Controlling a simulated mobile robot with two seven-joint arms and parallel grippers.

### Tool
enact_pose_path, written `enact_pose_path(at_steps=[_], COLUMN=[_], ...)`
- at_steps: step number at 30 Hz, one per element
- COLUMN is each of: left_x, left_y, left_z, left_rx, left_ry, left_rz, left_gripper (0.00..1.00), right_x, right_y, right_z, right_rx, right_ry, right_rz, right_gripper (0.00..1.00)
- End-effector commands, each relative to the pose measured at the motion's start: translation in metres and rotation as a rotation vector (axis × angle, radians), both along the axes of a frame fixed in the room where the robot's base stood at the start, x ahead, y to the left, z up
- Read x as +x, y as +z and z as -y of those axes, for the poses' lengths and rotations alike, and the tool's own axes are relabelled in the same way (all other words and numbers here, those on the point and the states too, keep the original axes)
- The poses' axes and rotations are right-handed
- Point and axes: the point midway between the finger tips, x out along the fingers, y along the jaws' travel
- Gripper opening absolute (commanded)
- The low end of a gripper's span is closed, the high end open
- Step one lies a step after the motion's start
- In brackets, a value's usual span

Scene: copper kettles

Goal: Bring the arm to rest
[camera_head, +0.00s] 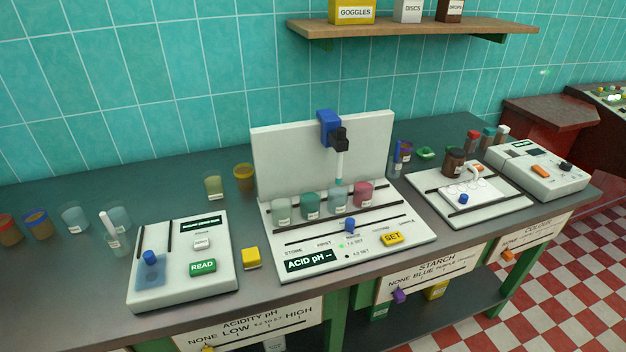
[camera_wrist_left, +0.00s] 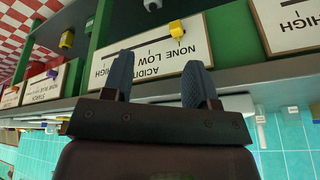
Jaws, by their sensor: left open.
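My left gripper (camera_wrist_left: 160,82) shows in the left wrist view, which is upside down. Its two dark blue-grey fingers stand apart with nothing between them. Behind the fingers is the acidity pH panel (camera_wrist_left: 150,58) on the bench front, with its yellow slider (camera_wrist_left: 177,29). I cannot tell how far the fingers are from the panel. Neither of my arms shows in the head view, and my right gripper is in no view.
The acid pH station (camera_head: 322,138) with several cups stands mid-bench (camera_head: 80,297). A READ device (camera_head: 215,230) is left of it, a yellow block (camera_head: 250,258) between. A white tray (camera_head: 500,212) and a colour meter (camera_head: 543,180) stand right. A shelf (camera_head: 420,27) hangs above.

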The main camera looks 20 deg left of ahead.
Motion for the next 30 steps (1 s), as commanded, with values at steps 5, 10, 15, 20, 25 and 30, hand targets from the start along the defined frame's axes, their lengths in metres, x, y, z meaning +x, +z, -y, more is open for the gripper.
enact_pose_path(at_steps=[5, 10, 15, 20, 25, 30], left_x=[0.011, 0.022, 0.036, 0.052, 0.063, 0.067], left_y=[-0.012, -0.024, -0.04, -0.062, -0.084, -0.095], left_z=[-0.001, -0.001, -0.001, -0.001, 0.0, 0.0], left_rx=[0.001, 0.001, 0.0, -0.003, -0.008, -0.011], left_ry=[-0.007, -0.016, -0.028, -0.046, -0.066, -0.08], left_rz=[0.056, 0.124, 0.216, 0.348, 0.501, 0.612], left_gripper=[0.53, 0.53, 0.53, 0.53, 0.53, 0.53], right_x=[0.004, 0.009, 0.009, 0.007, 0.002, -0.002], right_y=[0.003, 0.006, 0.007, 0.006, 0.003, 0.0], right_z=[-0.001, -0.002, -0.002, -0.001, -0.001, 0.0], right_rx=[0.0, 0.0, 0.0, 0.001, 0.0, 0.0], right_ry=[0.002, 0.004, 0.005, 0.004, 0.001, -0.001], right_rz=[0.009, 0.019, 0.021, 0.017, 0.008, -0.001], right_gripper=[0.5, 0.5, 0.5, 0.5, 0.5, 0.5])
